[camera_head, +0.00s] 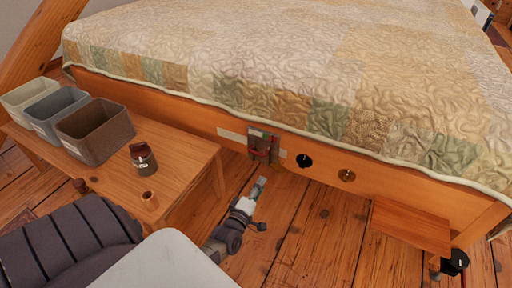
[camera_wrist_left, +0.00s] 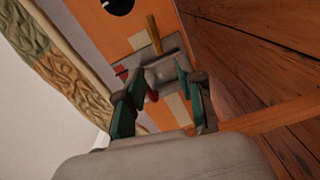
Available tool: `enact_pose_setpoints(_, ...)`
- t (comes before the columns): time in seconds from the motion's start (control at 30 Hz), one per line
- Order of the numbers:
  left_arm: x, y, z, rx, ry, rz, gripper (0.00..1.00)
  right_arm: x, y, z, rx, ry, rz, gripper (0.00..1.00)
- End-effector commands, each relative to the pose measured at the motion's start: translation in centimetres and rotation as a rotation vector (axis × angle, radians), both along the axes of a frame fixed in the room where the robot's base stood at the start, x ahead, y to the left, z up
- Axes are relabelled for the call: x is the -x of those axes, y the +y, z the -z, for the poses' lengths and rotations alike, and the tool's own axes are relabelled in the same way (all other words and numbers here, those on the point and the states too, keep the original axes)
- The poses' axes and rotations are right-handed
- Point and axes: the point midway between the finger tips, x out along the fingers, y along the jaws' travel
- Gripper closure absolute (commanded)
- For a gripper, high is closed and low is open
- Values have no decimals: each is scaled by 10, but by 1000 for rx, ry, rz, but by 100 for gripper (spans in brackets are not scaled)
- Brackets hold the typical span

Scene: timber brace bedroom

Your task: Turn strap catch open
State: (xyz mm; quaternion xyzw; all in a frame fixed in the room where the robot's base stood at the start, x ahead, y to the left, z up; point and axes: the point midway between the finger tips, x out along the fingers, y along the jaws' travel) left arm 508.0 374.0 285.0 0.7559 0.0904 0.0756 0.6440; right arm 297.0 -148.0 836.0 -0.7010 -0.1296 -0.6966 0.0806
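The strap catch (camera_head: 262,146) is on a grey plate on the bed's wooden side rail, with red parts showing. In the left wrist view the catch plate (camera_wrist_left: 162,73) lies ahead, with a brass-coloured bar (camera_wrist_left: 154,35) and a red piece beside it. My left gripper (camera_head: 262,182) is in front of and below the catch in the head view, apart from it. In the left wrist view my left gripper (camera_wrist_left: 157,92) has its green-padded fingers spread, with nothing held between them. My right gripper is not in view.
A black round fitting (camera_head: 303,160) and a brass one (camera_head: 346,175) are on the rail right of the catch. A low wooden table (camera_head: 185,160) with bins stands left. A wooden board (camera_head: 410,226) juts out at the right. The floor between is clear.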

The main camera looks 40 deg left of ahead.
Motion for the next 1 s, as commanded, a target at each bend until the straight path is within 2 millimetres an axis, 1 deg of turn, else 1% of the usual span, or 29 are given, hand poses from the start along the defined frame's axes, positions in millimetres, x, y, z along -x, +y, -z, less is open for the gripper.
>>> enact_pose_setpoints(0.03, 9, -2, 0, 0, 1, 0, 62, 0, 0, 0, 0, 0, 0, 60)
enact_pose_setpoints(0.1, 16, -4, 0, 1, 0, 0, 62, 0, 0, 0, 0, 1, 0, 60)
enact_pose_setpoints(0.23, 24, -5, -1, 1, -1, -1, 62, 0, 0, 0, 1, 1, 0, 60)
enact_pose_setpoints(0.83, 24, -6, -2, -3, -4, 1, 62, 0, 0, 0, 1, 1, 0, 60)
enact_pose_setpoints(0.87, 24, -8, -5, -9, -10, 4, 62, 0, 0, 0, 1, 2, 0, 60)
enact_pose_setpoints(0.93, 21, -16, -20, -46, -33, 17, 62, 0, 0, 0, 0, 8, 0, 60)
enact_pose_setpoints(0.97, 19, -21, -30, -70, -51, 27, 62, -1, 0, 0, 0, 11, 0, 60)
enact_pose_setpoints(1.0, 16, -31, -47, -112, -82, 41, 62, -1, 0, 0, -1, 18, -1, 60)
